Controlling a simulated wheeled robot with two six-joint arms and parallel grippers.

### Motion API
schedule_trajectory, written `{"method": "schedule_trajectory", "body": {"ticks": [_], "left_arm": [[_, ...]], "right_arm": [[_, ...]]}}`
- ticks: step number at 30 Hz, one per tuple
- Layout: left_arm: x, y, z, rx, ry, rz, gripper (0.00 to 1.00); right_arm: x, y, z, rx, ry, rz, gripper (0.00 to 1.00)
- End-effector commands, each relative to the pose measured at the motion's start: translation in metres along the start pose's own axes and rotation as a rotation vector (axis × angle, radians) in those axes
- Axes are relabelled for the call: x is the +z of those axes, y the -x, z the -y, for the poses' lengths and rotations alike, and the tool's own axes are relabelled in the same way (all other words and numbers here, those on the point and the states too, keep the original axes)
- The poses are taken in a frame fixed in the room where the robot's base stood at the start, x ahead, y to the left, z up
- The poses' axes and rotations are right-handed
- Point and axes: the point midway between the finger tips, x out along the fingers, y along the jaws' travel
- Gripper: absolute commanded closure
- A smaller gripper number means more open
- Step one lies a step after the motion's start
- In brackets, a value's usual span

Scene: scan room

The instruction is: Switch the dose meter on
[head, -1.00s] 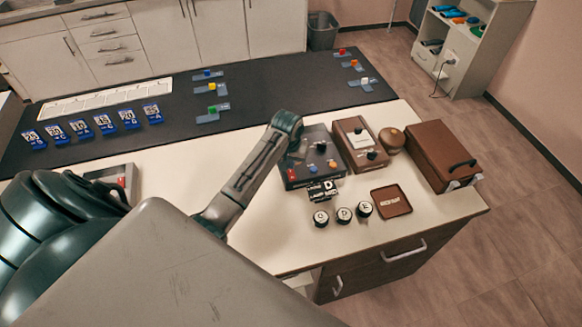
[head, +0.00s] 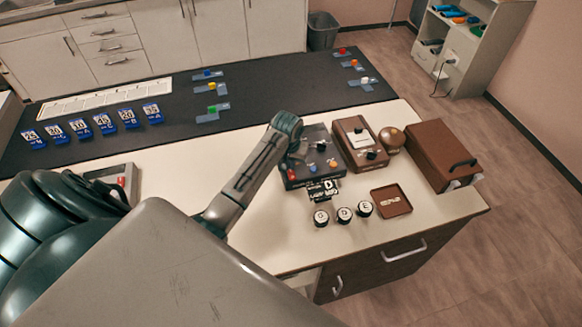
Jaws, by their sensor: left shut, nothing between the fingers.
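A brown box with a pale dial face and a black knob (head: 357,141) stands at the right of the bench and looks like the dose meter; its on/off state is too small to read. Left of it is a dark control box (head: 322,172) with a black knob, a blue and an orange button and a red part at its left edge. My left gripper (head: 297,158) is shut and empty at the left part of the dark box, apart from the brown meter. Its fingertips are small and partly hidden; I cannot tell whether they touch the box. My right gripper is not in view.
A round brown dome (head: 391,139) and a brown case (head: 440,150) stand right of the meter. Several lettered round pieces (head: 344,215) and a brown tray (head: 391,201) lie in front. A dark mat (head: 270,95) with blue cards and coloured pieces lies behind.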

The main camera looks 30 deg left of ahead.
Motion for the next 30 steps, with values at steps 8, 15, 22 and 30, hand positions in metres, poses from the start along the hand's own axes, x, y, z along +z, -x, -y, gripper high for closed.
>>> {"method": "schedule_trajectory", "body": {"ticks": [8,15,22,30], "left_arm": [[0.001,-0.005,0.000,0.000,0.000,0.001,1.00],[0.002,-0.008,0.000,0.000,0.000,0.001,1.00],[0.002,-0.012,0.000,0.000,0.000,0.001,1.00],[0.000,0.000,0.000,0.000,0.000,0.001,1.00]], "right_arm": [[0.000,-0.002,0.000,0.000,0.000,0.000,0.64],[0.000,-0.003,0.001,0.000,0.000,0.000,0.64],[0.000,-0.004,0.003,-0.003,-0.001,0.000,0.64],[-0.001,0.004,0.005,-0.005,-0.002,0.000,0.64]]}}
